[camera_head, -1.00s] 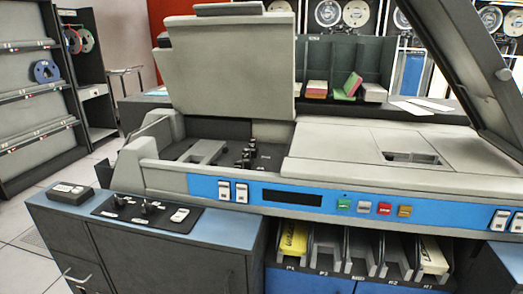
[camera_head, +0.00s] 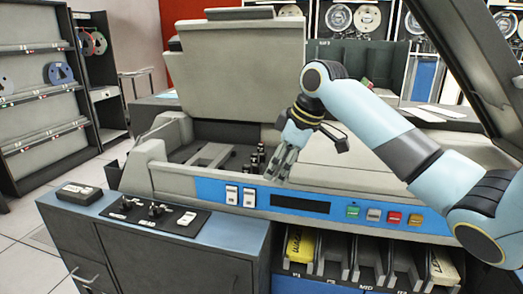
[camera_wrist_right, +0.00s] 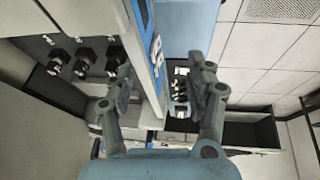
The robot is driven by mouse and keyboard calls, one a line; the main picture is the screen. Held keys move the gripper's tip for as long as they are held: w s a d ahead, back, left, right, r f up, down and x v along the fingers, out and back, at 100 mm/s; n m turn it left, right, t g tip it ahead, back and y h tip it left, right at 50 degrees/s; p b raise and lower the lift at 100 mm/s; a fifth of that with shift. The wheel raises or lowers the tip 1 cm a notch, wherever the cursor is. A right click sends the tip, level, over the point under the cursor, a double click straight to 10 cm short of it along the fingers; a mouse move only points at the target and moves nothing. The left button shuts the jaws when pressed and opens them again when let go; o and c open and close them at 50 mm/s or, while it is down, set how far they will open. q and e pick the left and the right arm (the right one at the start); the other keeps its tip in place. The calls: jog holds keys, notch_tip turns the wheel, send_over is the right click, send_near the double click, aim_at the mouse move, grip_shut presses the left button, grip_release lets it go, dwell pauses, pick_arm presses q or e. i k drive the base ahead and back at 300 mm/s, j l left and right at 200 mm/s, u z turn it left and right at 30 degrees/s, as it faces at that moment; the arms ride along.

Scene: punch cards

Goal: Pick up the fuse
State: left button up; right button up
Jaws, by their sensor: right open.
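No part is plainly marked as the fuse. Several short dark upright parts stand in the open bay of the grey machine (camera_head: 345,183), left of its flat cover. In the right wrist view dark round parts with pale ends (camera_wrist_right: 85,62) sit in a row at the upper left; they may be the fuses. My right gripper (camera_head: 281,165) is over the machine's front edge, right of the dark parts, pointing down. In the right wrist view (camera_wrist_right: 163,85) its fingers are apart with nothing held, and the dark parts lie left of them. My left gripper is out of view.
A raised lid (camera_head: 230,70) stands behind the bay, and a dark tilted panel (camera_head: 440,45) hangs at the right. A low cabinet (camera_head: 170,250) with a small switch panel (camera_head: 155,212) is at front left. Card slots are below the blue strip.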

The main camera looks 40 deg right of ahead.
aim_at(260, 146)
jog(key=i+l, duration=0.8)
